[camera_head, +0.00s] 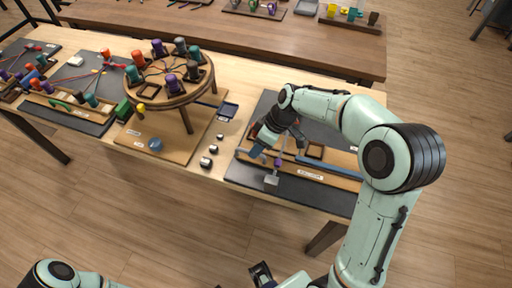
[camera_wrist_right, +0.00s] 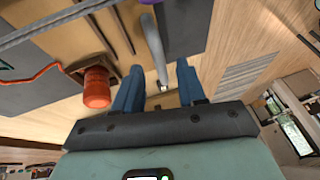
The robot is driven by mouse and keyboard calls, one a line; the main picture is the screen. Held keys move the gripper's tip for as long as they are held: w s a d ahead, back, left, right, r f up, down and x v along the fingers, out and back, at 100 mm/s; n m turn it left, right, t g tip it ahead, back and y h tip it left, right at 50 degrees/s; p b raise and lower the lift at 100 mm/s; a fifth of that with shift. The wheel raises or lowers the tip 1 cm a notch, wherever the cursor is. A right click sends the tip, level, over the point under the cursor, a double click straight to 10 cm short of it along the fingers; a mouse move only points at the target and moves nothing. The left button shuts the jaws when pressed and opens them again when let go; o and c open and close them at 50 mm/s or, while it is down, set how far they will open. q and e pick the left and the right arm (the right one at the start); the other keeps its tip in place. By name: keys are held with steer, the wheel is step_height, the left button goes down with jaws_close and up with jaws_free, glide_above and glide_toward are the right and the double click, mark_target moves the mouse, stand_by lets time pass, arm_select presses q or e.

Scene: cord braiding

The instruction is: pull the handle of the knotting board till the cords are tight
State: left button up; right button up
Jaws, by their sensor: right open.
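The knotting board (camera_head: 326,180) lies on a dark mat at the right end of the table. My right arm reaches over it and hides part of it. My right gripper (camera_head: 278,147) is over the board's left part. In the right wrist view its two blue fingers (camera_wrist_right: 158,70) are apart. A grey bar (camera_wrist_right: 151,42), apparently the handle, shows between them; I cannot tell whether they touch it. An orange-red spool (camera_wrist_right: 97,90) with a red cord (camera_wrist_right: 35,78) is left of the fingers. A dark gripper part, apparently my left gripper (camera_head: 262,273), shows at the bottom edge, away from the table.
A round braiding stand (camera_head: 172,101) with several coloured spools stands left of the board. Another board with red cords (camera_head: 84,68) is at the far left. The floor in front of the table is clear.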

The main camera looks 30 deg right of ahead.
mark_target(251, 173)
steer(key=shift+w+a+f, duration=0.1)
steer(key=shift+a+f, duration=0.15)
steer(key=shift+f, duration=0.35)
jaws_close()
steer(key=shift+s+a+b, duration=0.45)
steer(key=shift+s+a, duration=0.35)
steer(key=shift+a, duration=0.2)
steer(key=shift+s+a+b, duration=0.45)
steer(key=shift+s+a, duration=0.35)
steer(key=shift+a, duration=0.15)
jaws_free()
